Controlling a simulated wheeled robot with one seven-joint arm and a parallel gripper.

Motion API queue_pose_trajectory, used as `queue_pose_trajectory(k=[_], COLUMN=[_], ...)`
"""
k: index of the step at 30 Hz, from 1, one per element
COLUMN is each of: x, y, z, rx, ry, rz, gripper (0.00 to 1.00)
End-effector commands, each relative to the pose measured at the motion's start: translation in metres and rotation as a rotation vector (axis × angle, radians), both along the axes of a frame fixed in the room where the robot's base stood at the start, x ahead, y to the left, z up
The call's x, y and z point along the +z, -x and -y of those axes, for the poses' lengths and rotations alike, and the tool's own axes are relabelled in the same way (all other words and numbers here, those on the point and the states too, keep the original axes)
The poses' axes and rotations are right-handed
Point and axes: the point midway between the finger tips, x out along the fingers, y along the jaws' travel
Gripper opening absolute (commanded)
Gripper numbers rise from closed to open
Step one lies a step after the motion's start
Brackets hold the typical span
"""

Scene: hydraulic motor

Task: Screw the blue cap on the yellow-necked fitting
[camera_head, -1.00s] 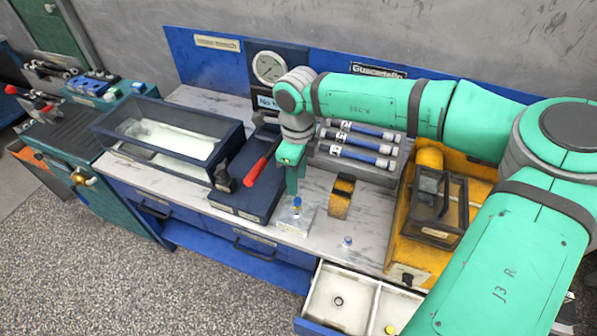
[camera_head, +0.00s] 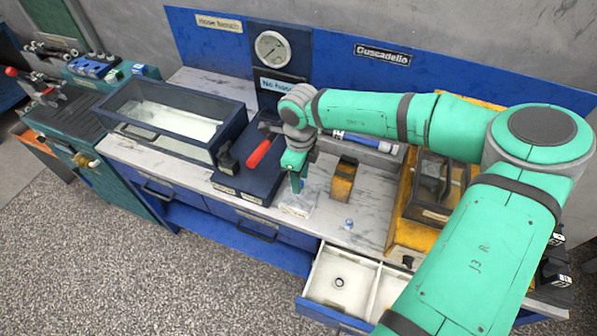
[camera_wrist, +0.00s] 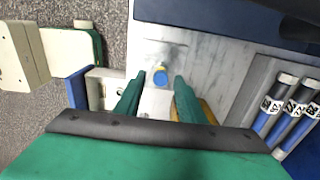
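The blue cap (camera_wrist: 160,76) shows from above in the wrist view, with a yellow edge around part of it. It appears to sit over the yellow neck of a fitting on a pale block (camera_head: 298,204) on the bench; I cannot tell whether it is tight. My gripper (camera_wrist: 160,80) is open, its two green fingers on either side of the cap in the picture, with gaps on both sides. In the head view my gripper (camera_head: 296,184) points down just above the block and mostly hides the cap.
A small blue-topped piece (camera_head: 348,224) stands near the bench edge. An open drawer (camera_head: 318,300) juts out in front. A black-and-yellow block (camera_head: 343,182) stands right of my gripper, a red-handled device (camera_head: 259,153) left. Blue-and-white cylinders (camera_wrist: 285,115) lie in a rack.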

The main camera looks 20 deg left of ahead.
Motion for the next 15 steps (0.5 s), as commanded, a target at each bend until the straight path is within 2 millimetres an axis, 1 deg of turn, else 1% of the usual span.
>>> queue_pose_trajectory(k=[6,15], x=[-0.0074,-0.0081], y=[0.0,0.0004], z=[-0.0007,-0.0019], rx=[0.002,0.004], ry=[0.001,0.001], rz=[0.001,0.001], gripper=[0.36,0.36])
